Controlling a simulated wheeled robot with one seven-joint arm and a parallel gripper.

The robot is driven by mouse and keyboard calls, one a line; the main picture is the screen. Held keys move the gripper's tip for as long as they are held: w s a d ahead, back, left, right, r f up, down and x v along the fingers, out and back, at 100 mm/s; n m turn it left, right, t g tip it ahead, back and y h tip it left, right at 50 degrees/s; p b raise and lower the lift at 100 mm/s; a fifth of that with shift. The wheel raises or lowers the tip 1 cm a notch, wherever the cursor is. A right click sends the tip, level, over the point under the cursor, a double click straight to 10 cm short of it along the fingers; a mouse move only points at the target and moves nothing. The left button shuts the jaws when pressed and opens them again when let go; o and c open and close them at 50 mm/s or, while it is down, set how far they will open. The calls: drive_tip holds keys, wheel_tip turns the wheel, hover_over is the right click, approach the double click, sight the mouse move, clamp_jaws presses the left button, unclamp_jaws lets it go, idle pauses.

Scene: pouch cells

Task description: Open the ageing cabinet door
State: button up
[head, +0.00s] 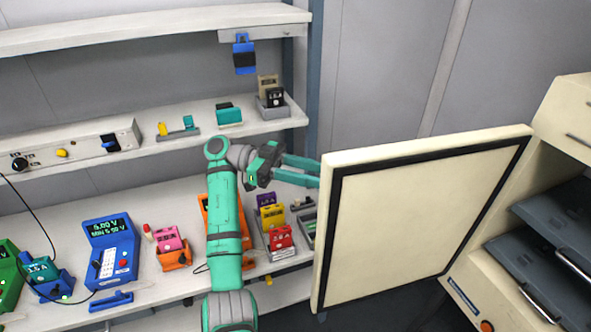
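The cream ageing cabinet (470,290) stands at the right, with dark shelves (560,225) visible inside it. Its door (415,225) is swung wide open to the left. Its inner face, with a dark gasket around a pale panel, is turned toward me. My gripper (316,172) is at the upper part of the door's free left edge. Its two teal fingers are apart, and their tips reach the edge. I cannot tell whether they touch the door. The door's outer face and any handle on it are hidden.
A workbench at the left holds a blue meter (110,250), a pink cell in an orange holder (170,247) and coloured cells (280,237) close to the door. A shelf (190,140) with small holders runs above. The floor below the door is dark.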

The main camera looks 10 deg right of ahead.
drive_tip(key=shift+v, duration=2.85)
